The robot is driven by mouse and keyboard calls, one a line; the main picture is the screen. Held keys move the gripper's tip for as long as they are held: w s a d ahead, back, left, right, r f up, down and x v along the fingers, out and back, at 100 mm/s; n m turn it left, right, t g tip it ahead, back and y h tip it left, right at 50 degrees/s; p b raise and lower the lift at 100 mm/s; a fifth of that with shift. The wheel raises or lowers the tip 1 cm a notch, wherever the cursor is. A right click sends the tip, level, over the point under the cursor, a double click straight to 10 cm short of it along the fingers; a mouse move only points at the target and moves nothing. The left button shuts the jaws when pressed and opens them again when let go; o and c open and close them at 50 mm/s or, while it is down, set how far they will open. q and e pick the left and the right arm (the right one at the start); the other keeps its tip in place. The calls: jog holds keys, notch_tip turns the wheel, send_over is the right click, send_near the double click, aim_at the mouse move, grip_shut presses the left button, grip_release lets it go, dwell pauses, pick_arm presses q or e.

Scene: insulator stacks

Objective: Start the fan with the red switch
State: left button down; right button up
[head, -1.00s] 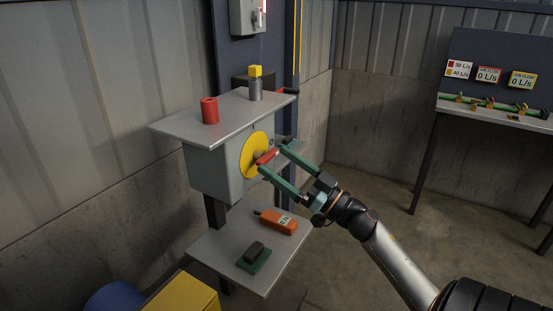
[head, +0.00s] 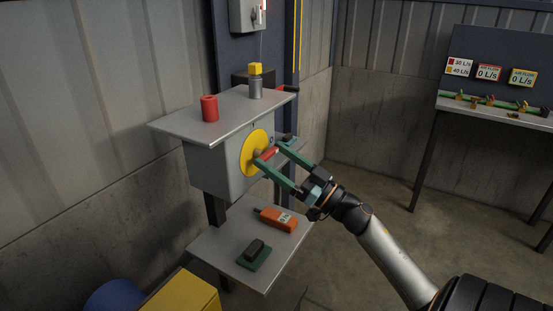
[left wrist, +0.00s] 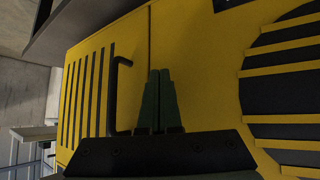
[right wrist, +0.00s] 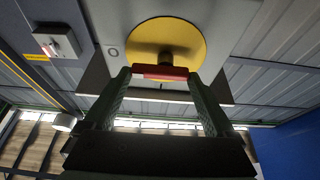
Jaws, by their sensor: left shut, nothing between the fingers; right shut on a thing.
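The red switch handle (head: 269,153) sits on a round yellow plate (head: 247,163) on the front of a grey box (head: 212,172). My right gripper (head: 266,154) is shut on the handle, one finger at each end. In the right wrist view the red bar (right wrist: 160,72) spans the gap between the fingertips and lies level across the yellow plate (right wrist: 165,30). A "0" mark shows left of the plate. My left gripper (left wrist: 158,90) is shut and empty before a yellow machine (left wrist: 205,60) with a round dark grille; I cannot tell whether this is the fan.
A red cylinder (head: 210,108) and a grey, yellow-topped cylinder (head: 255,82) stand on the shelf above the box. An orange meter (head: 277,220) and a dark block (head: 254,249) lie on the lower shelf. A table (head: 490,109) with "0 L/s" signs stands at right.

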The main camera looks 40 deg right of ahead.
jog(key=shift+c, duration=0.4)
jog(key=shift+n+y, duration=0.4)
jog(key=shift+n, duration=0.2)
jog(key=n+y, duration=0.1)
jog(key=n, duration=0.1)
jog(key=n+g+y, duration=0.1)
jog(key=n, duration=0.2)
jog(key=shift+r+n+g+p, duration=0.1)
jog(key=shift+n+g+p, duration=0.2)
jog(key=shift+p, duration=0.05)
jog(key=n+g+y, duration=0.1)
jog(key=n, duration=0.2)
jog(key=n+g+y+p, duration=0.1)
jog(key=n, duration=0.2)
jog(key=shift+r, duration=0.2)
jog(key=n+g, duration=0.1)
jog(key=n, duration=0.1)
jog(key=n+g+p, duration=0.1)
jog(key=n, duration=0.2)
jog(key=shift+r+y, duration=0.1)
jog(key=shift+y, duration=0.3)
jog(key=n+g+p, duration=0.2)
jog(key=n, duration=0.2)
jog(key=shift+a, duration=0.1)
jog(key=shift+n+h, duration=0.3)
jog(key=shift+n, duration=0.2)
jog(key=o, duration=1.1)
jog(key=shift+s, duration=0.1)
jog(key=shift+c, duration=0.2)
